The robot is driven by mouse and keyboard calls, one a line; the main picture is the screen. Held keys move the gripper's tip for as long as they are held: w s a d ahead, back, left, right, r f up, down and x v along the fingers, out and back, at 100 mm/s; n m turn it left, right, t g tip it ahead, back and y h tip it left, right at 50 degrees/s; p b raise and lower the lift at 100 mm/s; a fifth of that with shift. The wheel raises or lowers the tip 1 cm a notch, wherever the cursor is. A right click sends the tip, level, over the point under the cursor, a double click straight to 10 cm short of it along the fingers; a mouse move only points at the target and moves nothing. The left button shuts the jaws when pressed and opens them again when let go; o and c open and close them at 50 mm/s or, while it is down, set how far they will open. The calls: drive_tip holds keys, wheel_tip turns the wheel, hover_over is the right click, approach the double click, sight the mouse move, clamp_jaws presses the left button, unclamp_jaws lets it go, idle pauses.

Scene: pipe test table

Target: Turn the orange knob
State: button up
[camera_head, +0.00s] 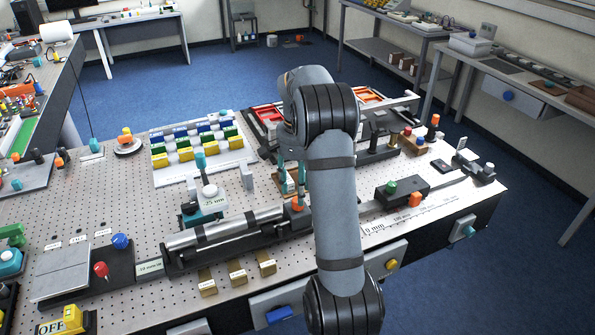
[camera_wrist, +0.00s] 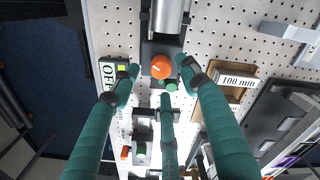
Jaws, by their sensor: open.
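The orange knob (camera_wrist: 160,67) sits on a dark block at the end of a metal pipe in the wrist view. In the head view it shows at the right end of the pipe holder (camera_head: 297,204), partly beside my arm. My gripper (camera_wrist: 160,76) has three teal fingers spread open. Two fingertips lie left and right of the knob and the third lies below it in the picture; contact cannot be told. In the head view, my teal fingers (camera_head: 290,180) point down just above the knob, and my arm hides part of them.
A pipe (camera_head: 225,230) extends left from the knob. A white OFF label (camera_wrist: 107,73) and a 100 mm block (camera_wrist: 237,80) flank the knob. A dark fixture with a green knob (camera_head: 390,186) stands right.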

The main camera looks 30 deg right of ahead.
wheel_tip(320, 180, up, 8)
drive_tip(key=shift+f, duration=0.1)
idle(0.5)
wheel_tip(320, 180, down, 12)
drive_tip(key=shift+r, duration=0.1)
idle(0.5)
